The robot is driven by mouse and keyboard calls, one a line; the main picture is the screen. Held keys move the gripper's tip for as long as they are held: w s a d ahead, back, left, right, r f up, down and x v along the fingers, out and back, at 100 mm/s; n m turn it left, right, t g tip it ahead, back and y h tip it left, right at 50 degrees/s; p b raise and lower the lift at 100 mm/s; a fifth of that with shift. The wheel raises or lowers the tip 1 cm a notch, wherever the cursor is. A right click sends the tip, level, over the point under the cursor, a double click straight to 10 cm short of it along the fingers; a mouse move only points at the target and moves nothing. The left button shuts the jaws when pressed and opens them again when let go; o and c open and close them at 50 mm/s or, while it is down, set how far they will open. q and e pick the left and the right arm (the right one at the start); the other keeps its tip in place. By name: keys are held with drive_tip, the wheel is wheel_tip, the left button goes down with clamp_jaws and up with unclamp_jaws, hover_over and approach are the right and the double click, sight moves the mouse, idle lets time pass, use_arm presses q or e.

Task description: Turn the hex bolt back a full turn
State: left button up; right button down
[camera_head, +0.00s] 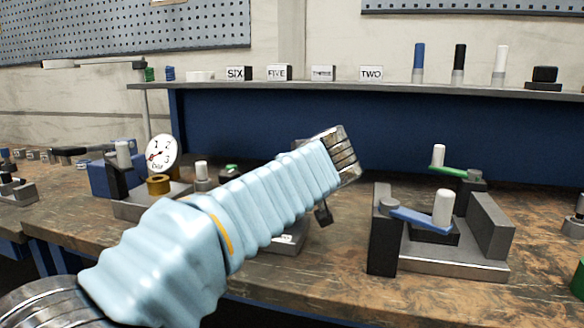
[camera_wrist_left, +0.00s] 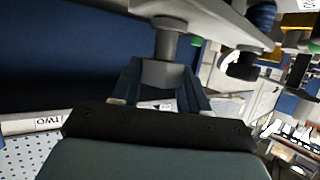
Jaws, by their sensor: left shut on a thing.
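The grey hex bolt (camera_wrist_left: 162,74) shows in the left wrist view, its hex head between my two dark fingers and its round shank running to a grey plate (camera_wrist_left: 205,15). My left gripper (camera_wrist_left: 160,80) is shut on the head, one finger on each side. In the head view my left arm, in a light blue sleeve, reaches in from the left. Its metal wrist is over the middle of the bench, and the sleeve and wrist hide the bolt and most of the fingers. My right gripper is in neither view.
A fixture with a blue lever (camera_head: 420,219) stands right of my wrist, with a green lever (camera_head: 450,171) behind it. A dial gauge (camera_head: 162,153) stands at left. A shelf (camera_head: 300,87) with number blocks and coloured pegs runs behind. Bare bench shows at front (camera_head: 340,290).

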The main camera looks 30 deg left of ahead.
use_arm(q)
drive_tip(key=n+g+y, duration=0.2)
drive_tip(key=shift+w+n+g, duration=0.1)
drive_tip(key=shift+n+g, duration=0.2)
drive_tip(key=shift+n, duration=0.1)
drive_tip(key=shift+w+d+f+n+g+y+p, duration=0.1)
drive_tip(key=shift+n+g+y+p, duration=0.2)
drive_tip(key=shift+n+g, duration=0.35)
drive_tip(key=shift+f+n+g+y+p, duration=0.1)
drive_tip(key=shift+n+g+y, duration=0.3)
drive_tip(key=shift+n+g, duration=0.2)
drive_tip(key=shift+w+n+g+y, duration=0.1)
drive_tip(key=shift+n+g+y, duration=0.2)
drive_tip(key=shift+n+g, duration=1.15)
drive_tip(key=o, duration=1)
drive_tip(key=shift+r, duration=0.1)
wheel_tip(320, 180, up, 3)
drive_tip(key=shift+f, duration=0.1)
drive_tip(key=s+d+r, duration=0.2)
drive_tip(key=s+r, duration=0.1)
drive_tip(key=s, duration=0.1)
drive_tip(key=s+d+r, duration=0.2)
drive_tip(key=s+r, duration=0.1)
drive_tip(key=s, duration=0.1)
drive_tip(key=s+d+r, duration=0.3)
drive_tip(key=s+r, duration=0.1)
drive_tip(key=shift+d+r, duration=0.1)
